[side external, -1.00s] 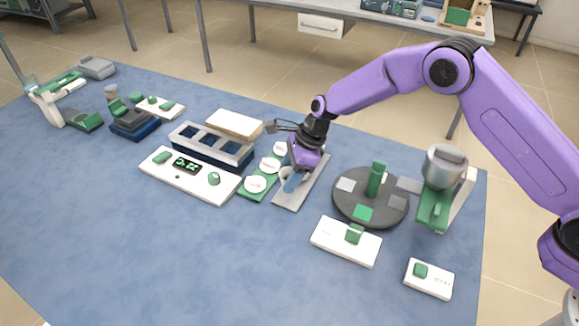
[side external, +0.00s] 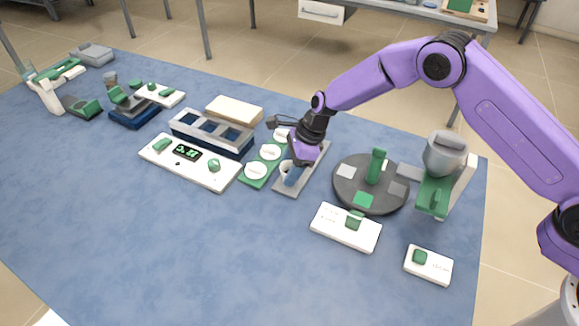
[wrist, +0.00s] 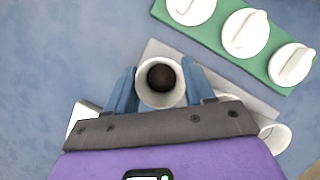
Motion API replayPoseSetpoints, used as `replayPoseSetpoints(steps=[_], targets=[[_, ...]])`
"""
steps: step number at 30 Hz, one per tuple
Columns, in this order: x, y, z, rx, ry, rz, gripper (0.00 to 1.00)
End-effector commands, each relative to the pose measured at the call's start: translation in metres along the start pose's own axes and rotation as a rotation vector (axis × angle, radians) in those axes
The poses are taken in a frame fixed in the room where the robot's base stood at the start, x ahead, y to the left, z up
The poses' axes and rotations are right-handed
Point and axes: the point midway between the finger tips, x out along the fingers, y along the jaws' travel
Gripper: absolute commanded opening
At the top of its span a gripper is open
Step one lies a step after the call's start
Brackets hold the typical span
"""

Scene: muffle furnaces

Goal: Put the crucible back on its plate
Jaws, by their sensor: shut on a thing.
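The crucible (wrist: 149,97) is a white round cup with a dark round content, seen from above in the wrist view. It also shows in the side external view (side external: 285,168), partly hidden by my fingers. My gripper (wrist: 160,90) is shut on it, one blue finger on each side. In the side external view my gripper (side external: 291,176) points down over the narrow grey plate (side external: 311,164). The crucible is over the plate. I cannot tell whether its base touches it. A second white cup (wrist: 278,138) shows at the lower right in the wrist view, partly behind my gripper.
A green strip (side external: 255,181) with white round handled pieces lies just left of the plate. A white control panel (side external: 200,171) and a blue-and-white block (side external: 211,133) stand farther left. A dark round disc (side external: 371,202) with a green post stands right.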

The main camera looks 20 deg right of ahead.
Motion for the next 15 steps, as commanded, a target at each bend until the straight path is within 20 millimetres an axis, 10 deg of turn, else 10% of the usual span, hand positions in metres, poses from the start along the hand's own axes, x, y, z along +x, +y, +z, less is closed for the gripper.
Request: replayPoseSetpoints(steps=[13,14,15], targets=[[0.0097,-0.0001,-0.0038,0.001,0.0,-0.001,0.13],[0.0092,-0.0002,-0.0035,0.0,-0.001,-0.001,0.63],[0.0091,-0.0002,-0.0035,0.0,-0.001,-0.001,0.76]])
